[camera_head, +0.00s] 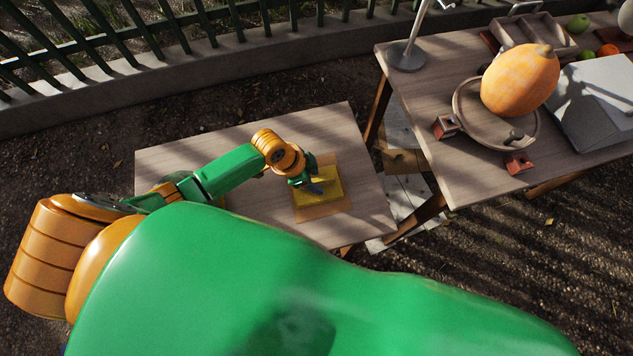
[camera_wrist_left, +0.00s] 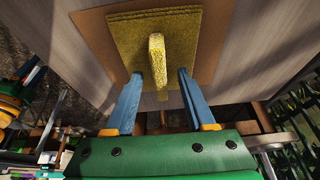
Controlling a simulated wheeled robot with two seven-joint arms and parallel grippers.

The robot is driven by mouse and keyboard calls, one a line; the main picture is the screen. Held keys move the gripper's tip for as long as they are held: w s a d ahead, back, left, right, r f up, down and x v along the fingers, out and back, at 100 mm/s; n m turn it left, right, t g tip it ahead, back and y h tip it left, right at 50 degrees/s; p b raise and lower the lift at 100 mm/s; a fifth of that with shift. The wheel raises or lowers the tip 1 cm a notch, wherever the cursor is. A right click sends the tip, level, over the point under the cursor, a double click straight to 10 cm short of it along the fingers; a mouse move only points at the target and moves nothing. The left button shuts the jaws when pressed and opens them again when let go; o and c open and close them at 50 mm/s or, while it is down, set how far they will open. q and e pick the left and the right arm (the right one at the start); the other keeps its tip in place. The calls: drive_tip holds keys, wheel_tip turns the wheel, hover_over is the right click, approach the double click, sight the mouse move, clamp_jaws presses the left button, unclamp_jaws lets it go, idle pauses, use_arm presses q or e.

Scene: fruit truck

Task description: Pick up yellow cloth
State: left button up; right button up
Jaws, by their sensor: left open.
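The yellow cloth (camera_head: 325,193) lies on a brown square mat (camera_head: 322,211) on the smaller wooden table. It also shows in the left wrist view (camera_wrist_left: 186,45), with a raised ridge standing up from its middle. My left gripper (camera_head: 311,186) is over the cloth in the head view. In the left wrist view my left gripper (camera_wrist_left: 160,78) has its two blue fingers spread apart, with the ridge's near end between the fingertips. I cannot tell whether the fingers touch it. My right gripper is in neither view.
A larger table (camera_head: 470,185) at the right holds a scale pan with an orange pumpkin (camera_head: 519,82), a lamp base (camera_head: 407,56), a crate (camera_head: 530,38) and fruit. A green metal fence (camera_head: 150,35) runs along the back. The small table's left part is mostly clear.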

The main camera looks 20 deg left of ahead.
use_arm(q)
drive_tip(key=shift+w+a, duration=0.1)
drive_tip(key=shift+s, duration=0.2)
drive_tip(key=shift+w+f, duration=0.15)
drive_tip(key=shift+f, duration=0.05)
idle(0.3)
clamp_jaws()
